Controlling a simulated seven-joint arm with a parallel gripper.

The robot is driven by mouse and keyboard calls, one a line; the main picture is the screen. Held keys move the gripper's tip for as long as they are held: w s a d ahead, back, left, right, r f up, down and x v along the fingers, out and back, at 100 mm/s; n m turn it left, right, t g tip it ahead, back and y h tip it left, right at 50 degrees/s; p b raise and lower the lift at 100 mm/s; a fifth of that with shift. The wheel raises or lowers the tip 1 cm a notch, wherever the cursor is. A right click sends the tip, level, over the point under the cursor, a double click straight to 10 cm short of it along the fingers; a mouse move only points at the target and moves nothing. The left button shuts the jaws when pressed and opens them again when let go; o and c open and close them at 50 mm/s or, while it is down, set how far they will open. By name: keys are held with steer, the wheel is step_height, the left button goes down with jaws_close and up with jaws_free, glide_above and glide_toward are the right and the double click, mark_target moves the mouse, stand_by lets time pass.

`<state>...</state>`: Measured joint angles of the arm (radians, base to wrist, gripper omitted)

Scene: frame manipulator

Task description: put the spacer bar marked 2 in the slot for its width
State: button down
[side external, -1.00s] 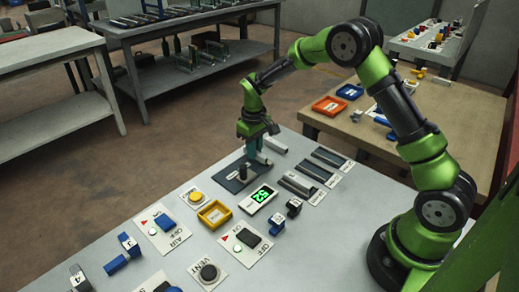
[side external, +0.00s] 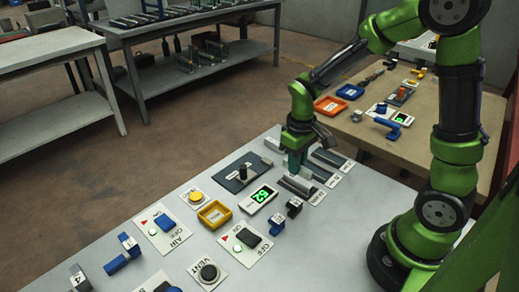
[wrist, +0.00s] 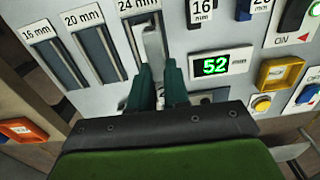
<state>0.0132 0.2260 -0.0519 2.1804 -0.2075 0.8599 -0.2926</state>
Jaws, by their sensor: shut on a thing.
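My gripper (side external: 296,172) is above the front slot of the slot group beside the display. In the wrist view its green fingers (wrist: 158,85) are shut on a light grey spacer bar (wrist: 153,45). The bar's mark is not readable. The bar lines up over the slot labelled 24 mm (wrist: 131,38); I cannot tell whether it is seated or still above. The slots labelled 20 mm (wrist: 98,52) and 16 mm (wrist: 57,63) look empty to the left.
A yellow tray (side external: 214,214), a yellow button (side external: 195,196) and small labelled blocks (side external: 294,207) stand nearby. Another table with trays is at the back right.

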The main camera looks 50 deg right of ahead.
steer(key=w+a+r, duration=0.2)
steer(key=w+r, duration=0.2)
steer(key=r, duration=0.8)
steer(key=s+d+f+m, duration=0.2)
steer(key=s+d+f, duration=0.2)
steer(key=s+d, duration=0.5)
steer(key=s+d+f+n, duration=0.2)
steer(key=s+d+f, duration=0.1)
steer(key=s+f, duration=0.5)
glide_toward(328, 156)
steer(key=shift+s+a+f, duration=0.25)
steer(key=shift+s, duration=0.2)
steer(key=shift+s+a+f, duration=0.25)
steer(key=shift+s, duration=0.15)
steer(key=shift+w+d, duration=0.35)
steer(key=shift+w, duration=0.2)
steer(key=f, duration=0.3)
steer(key=shift+w+d, duration=0.15)
steer(key=shift+w, duration=0.1)
steer(key=shift+f, duration=0.3)
steer(key=shift+f, duration=0.1)
